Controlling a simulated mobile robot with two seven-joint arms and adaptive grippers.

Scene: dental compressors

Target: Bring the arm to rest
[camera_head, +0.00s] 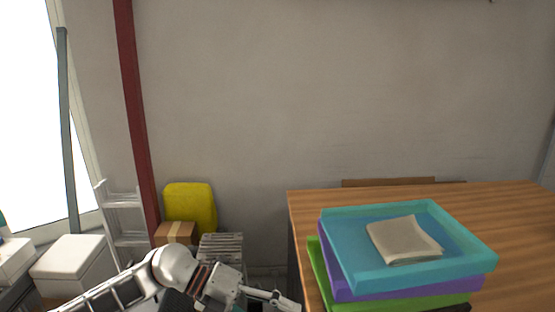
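An arm of mine comes in from the lower left along the bottom edge. The end of this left arm, with what looks like my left gripper (272,297), is left of the wooden table's (490,206) front left corner. Its lower part is cut off by the frame, so I cannot tell whether it is open or shut. No object shows in it. My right gripper is not in view.
Stacked teal (345,247), purple (405,290) and green (318,265) trays stand on the table. A folded beige cloth or packet (404,239) lies in the teal one. A cardboard box (175,233), yellow object (190,205), ladder (124,220) and white box (72,258) stand left.

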